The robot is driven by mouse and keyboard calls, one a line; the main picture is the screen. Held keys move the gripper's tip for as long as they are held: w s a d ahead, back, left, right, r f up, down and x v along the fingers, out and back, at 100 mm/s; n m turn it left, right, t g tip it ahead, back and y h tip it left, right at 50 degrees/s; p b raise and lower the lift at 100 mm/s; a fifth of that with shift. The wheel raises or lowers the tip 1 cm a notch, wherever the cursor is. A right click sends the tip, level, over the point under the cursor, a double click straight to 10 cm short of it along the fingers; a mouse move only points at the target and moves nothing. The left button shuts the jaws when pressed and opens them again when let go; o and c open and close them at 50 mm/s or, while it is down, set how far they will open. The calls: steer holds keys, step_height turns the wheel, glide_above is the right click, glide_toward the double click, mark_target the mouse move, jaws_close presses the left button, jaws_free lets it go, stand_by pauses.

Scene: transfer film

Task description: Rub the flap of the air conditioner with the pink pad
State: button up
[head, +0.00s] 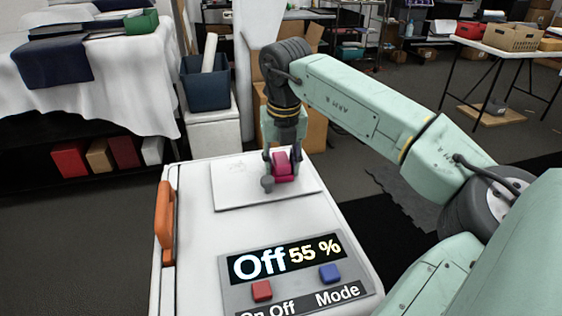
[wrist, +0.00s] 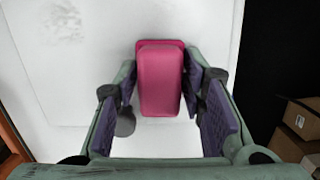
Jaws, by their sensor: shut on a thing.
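The pink pad (head: 281,166) is held in my gripper (head: 282,176), over the pale flap (head: 228,190) on top of the white air conditioner (head: 198,236). In the wrist view the pad (wrist: 160,85) sits between the two purple-lined fingers of my gripper (wrist: 161,92), above the flap (wrist: 75,85). Whether the pad touches the flap I cannot tell. Faint grey smudges (wrist: 64,20) show on the flap at the upper left of the wrist view. The pad hides part of the flap.
The air conditioner has an orange handle (head: 165,222) on its left side and a panel (head: 290,262) reading "Off 55 %". A blue bin (head: 206,84) stands behind it. Cardboard boxes (wrist: 297,120) lie on the floor at right in the wrist view.

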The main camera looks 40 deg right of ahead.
steer(key=shift+r+p, duration=1.75)
steer(key=shift+r, duration=1.25)
steer(key=shift+r, duration=0.1)
steer(key=shift+r+p, duration=0.95)
steer(key=shift+r, duration=0.5)
steer(key=shift+w, duration=0.1)
